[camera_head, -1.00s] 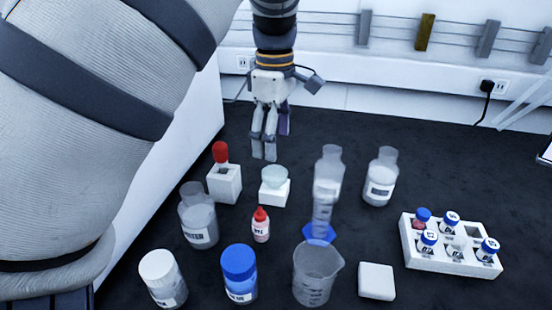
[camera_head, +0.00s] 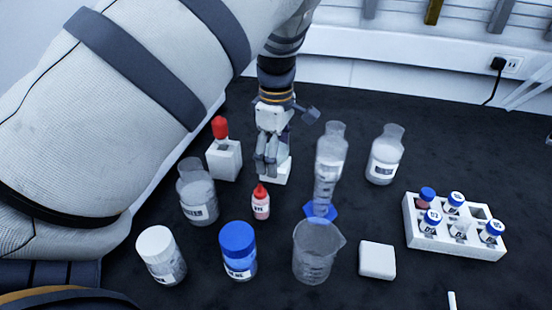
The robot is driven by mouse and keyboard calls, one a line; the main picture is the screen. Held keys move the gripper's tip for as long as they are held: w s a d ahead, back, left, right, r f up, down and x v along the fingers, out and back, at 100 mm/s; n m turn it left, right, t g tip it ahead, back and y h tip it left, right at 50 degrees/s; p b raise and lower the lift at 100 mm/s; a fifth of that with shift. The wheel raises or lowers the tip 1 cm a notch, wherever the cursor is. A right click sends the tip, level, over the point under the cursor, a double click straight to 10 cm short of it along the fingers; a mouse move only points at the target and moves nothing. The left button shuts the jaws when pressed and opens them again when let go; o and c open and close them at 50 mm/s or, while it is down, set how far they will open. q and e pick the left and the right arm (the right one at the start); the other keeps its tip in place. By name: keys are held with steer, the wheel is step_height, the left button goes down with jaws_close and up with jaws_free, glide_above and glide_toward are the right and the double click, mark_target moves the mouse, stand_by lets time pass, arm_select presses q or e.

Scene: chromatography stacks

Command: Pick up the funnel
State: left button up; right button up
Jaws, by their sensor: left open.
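My left gripper (camera_head: 266,168) points down from the back, directly over the small white stand (camera_head: 281,177). Its fingers are open. The pale translucent funnel, seen on this stand in the earlier view, is now hidden behind the fingers. I cannot tell whether the fingers touch it or are around it. My right gripper is not in view.
A white holder (camera_head: 224,160) with a red-topped dropper stands left of the gripper. A red-capped dye bottle (camera_head: 261,203) is close in front, and a tall graduated cylinder (camera_head: 327,165) stands to the right. A beaker (camera_head: 315,255) and vial rack (camera_head: 455,237) lie nearer.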

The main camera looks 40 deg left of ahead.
arm_select(q)
steer(key=c, duration=1.1)
steer(key=shift+r, duration=0.1)
